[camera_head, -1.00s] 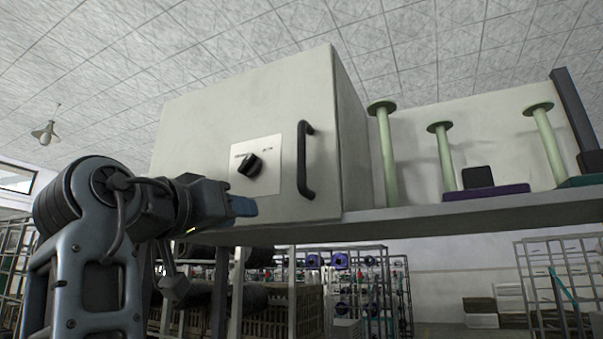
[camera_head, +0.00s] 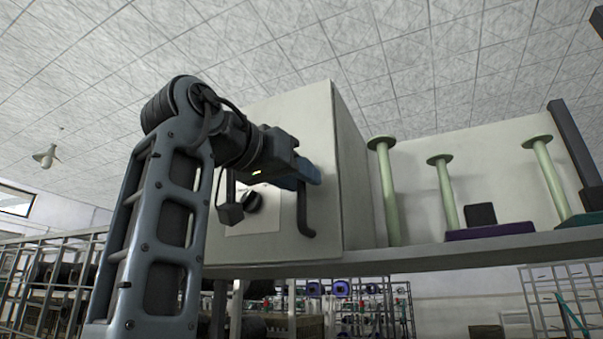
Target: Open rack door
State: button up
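The rack is a pale grey box whose door (camera_head: 270,243) faces me and looks shut. Its black bar handle (camera_head: 302,215) stands upright near the door's right edge. A black rotary knob (camera_head: 253,201) on a light plate sits left of the handle, partly behind my arm. My gripper (camera_head: 310,172) is in front of the upper part of the handle and hides it. I cannot tell whether the fingers touch the handle, or whether they are open or shut.
The box stands on a grey shelf (camera_head: 400,262). To its right are pale green spools (camera_head: 446,190), a purple block (camera_head: 490,231) and a dark post (camera_head: 575,140). Wire racks stand farther back below the shelf.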

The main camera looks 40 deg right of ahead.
jog(key=shift+w+d, duration=0.2)
jog(key=shift+d, duration=0.4)
grip_shut()
